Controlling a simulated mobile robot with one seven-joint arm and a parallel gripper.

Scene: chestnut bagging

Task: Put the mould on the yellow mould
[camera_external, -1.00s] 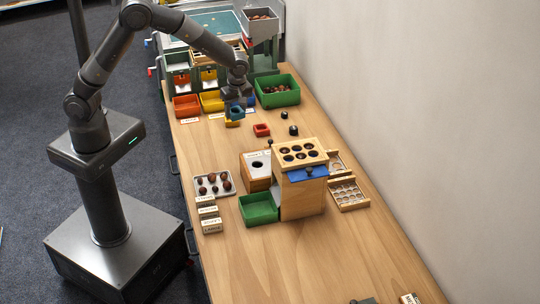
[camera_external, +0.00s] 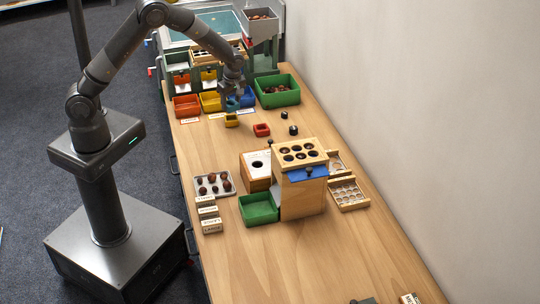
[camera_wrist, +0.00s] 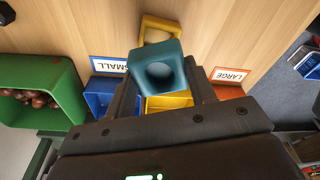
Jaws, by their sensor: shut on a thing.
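My gripper (camera_external: 232,97) is shut on a teal-blue mould (camera_external: 232,104), a square block with a round hollow. In the wrist view the teal-blue mould (camera_wrist: 160,77) sits between the two fingers, its hollow facing the camera. The yellow mould (camera_external: 231,120) stands on the table just in front of the held mould. It also shows in the wrist view as a yellow square rim (camera_wrist: 158,25) beyond the held mould, which partly hides it. The held mould appears above the table and apart from the yellow one; the exact gap is unclear.
Orange (camera_external: 187,106), yellow (camera_external: 210,101) and blue (camera_external: 246,97) bins stand behind, near a green chestnut bin (camera_external: 277,91). A small red mould (camera_external: 261,130) lies to the right. A wooden box (camera_external: 301,180) stands nearer.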

